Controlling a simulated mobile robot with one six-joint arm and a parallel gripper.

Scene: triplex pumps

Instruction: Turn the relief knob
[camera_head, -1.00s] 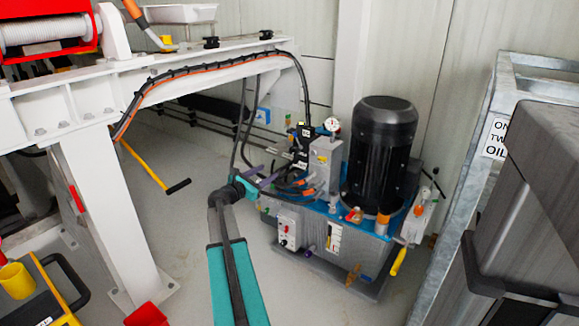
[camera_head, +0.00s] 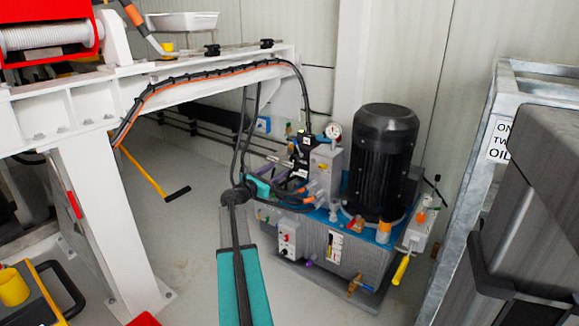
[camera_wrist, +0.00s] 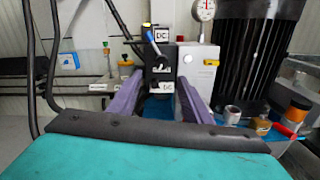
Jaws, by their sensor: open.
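The pump unit has a black ribbed motor (camera_head: 382,160) on a blue-topped tank (camera_head: 335,245). A black valve block with labels (camera_head: 303,146) stands left of a grey block (camera_head: 325,165) with a pressure gauge (camera_head: 333,131). My gripper (camera_head: 283,167) is at the unit's left side, near the valve block. In the wrist view my gripper (camera_wrist: 158,82) is open, its purple fingers apart and empty. The valve block (camera_wrist: 160,62) with a blue-tipped lever (camera_wrist: 149,44) shows beyond and between them. I cannot tell which part is the relief knob.
Black hoses (camera_head: 247,125) hang from a white steel beam (camera_head: 200,75) beside my gripper. A yellow-handled lever (camera_head: 401,268) sticks out at the tank's right. A galvanised frame (camera_head: 470,200) stands further right.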

